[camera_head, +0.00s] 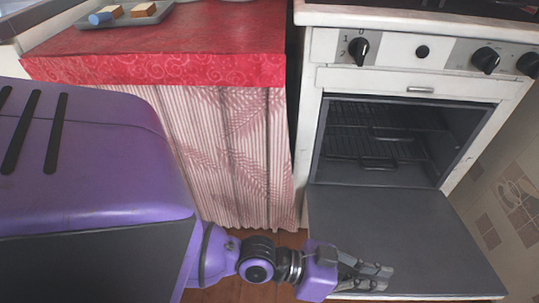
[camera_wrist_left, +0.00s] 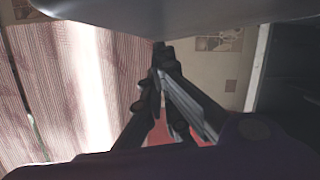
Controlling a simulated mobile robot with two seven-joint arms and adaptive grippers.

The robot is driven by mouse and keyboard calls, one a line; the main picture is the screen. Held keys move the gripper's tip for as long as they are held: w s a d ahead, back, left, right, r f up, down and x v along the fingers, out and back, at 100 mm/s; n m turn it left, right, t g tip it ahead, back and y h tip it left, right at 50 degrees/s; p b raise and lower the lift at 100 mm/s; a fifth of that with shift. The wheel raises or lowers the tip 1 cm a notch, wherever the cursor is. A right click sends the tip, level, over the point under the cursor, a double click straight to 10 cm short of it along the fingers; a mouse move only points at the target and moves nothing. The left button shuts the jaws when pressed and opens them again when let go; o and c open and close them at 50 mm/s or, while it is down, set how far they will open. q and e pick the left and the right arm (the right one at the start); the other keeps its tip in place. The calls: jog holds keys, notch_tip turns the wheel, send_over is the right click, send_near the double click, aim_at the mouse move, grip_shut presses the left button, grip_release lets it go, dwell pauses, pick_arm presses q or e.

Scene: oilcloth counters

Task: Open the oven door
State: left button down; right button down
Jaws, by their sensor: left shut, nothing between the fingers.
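The white oven (camera_head: 312,140) stands at the right with its door (camera_head: 400,230) swung down. The door's dark grey inner face is turned up, and the oven cavity (camera_head: 385,135) with its wire racks is exposed. My left gripper (camera_head: 388,277) is by the door's outer edge, near its left corner. Its fingers are shut with nothing between them. They also show together in the left wrist view (camera_wrist_left: 162,70), where a grey panel spans the top. I cannot tell whether the fingers touch the door. My right gripper is not in view.
Left of the oven, a counter with a red oilcloth (camera_head: 180,45) and a striped curtain (camera_head: 235,150) stands close by. A tray (camera_head: 160,12) with small blocks sits on it. Black knobs (camera_head: 486,60) line the oven front. A tiled wall (camera_head: 510,190) is at the right.

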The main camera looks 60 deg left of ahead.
aim_at(388, 295)
pick_arm(q)
jog(key=shift+s+d+f, duration=0.1)
jog(key=shift+d+f, duration=0.05)
jog(key=shift+f, duration=0.45)
jog(key=shift+s+d+f, duration=0.1)
jog(key=shift+f, duration=0.45)
jog(key=shift+d+f+b, duration=0.15)
jog(key=shift+f+b, duration=0.15)
jog(key=shift+f, duration=0.15)
jog(key=shift+s+f, duration=0.1)
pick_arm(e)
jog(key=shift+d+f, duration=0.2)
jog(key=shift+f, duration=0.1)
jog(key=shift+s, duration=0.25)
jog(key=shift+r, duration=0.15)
